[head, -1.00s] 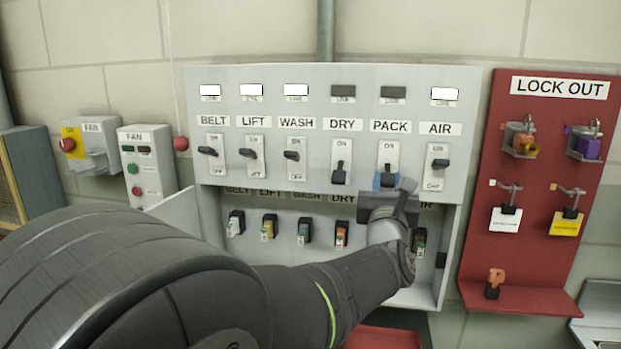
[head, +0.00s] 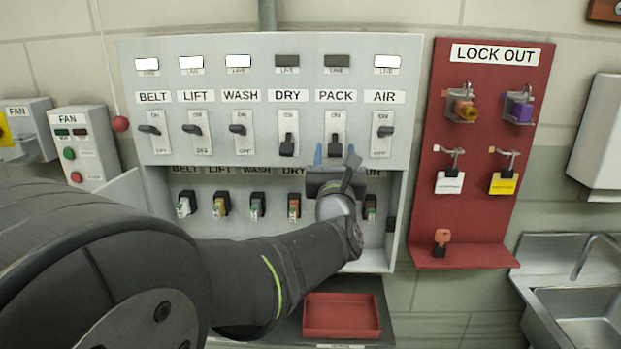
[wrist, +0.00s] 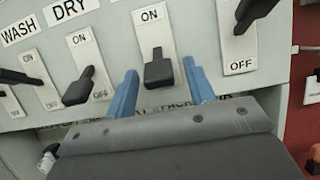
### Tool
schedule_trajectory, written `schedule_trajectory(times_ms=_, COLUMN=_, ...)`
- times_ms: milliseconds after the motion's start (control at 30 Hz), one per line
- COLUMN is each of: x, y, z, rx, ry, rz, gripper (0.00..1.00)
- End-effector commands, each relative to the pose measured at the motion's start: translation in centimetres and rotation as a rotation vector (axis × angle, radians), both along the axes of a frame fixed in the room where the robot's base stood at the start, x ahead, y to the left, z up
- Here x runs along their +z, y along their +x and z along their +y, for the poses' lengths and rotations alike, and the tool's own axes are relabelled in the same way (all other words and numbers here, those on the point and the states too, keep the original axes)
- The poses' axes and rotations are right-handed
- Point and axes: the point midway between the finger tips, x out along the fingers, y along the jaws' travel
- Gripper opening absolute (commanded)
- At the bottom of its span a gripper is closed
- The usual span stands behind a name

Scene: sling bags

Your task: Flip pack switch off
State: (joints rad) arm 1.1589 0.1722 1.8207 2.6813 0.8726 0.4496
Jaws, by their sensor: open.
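The PACK switch (head: 336,143) is a black lever on a white plate below the PACK label. Its lever points down, and the small lamp (head: 337,61) above it is dark. In the wrist view the PACK lever (wrist: 158,72) hangs at the lower part of its plate, with ON printed above. My gripper (head: 335,153) is open just below the switch. Its blue fingers (wrist: 160,88) stand to either side of the lever's lower end, apart from it as far as I can see. The lower print on the PACK plate is hidden.
The DRY switch (head: 287,145) is also down with a dark lamp. The AIR switch (head: 383,132) beside it is raised, with a lit lamp. An open compartment with several small breakers lies below. A red lockout board (head: 482,210) stands right, a red tray (head: 342,318) below.

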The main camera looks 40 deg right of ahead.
Motion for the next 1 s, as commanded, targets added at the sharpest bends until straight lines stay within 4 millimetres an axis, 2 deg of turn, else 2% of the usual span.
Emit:
schedule_trajectory(times_ms=600, x=-4.9, y=-9.0, z=8.9, rx=-0.003, ry=0.0, rz=0.0, gripper=0.49)
schedule_trajectory(times_ms=800, x=-5.8, y=-10.6, z=10.6, rx=-0.001, ry=0.0, rz=-0.001, gripper=0.49)
schedule_trajectory(times_ms=1000, x=-6.1, y=-11.0, z=11.0, rx=0.001, ry=0.0, rz=0.0, gripper=0.49)
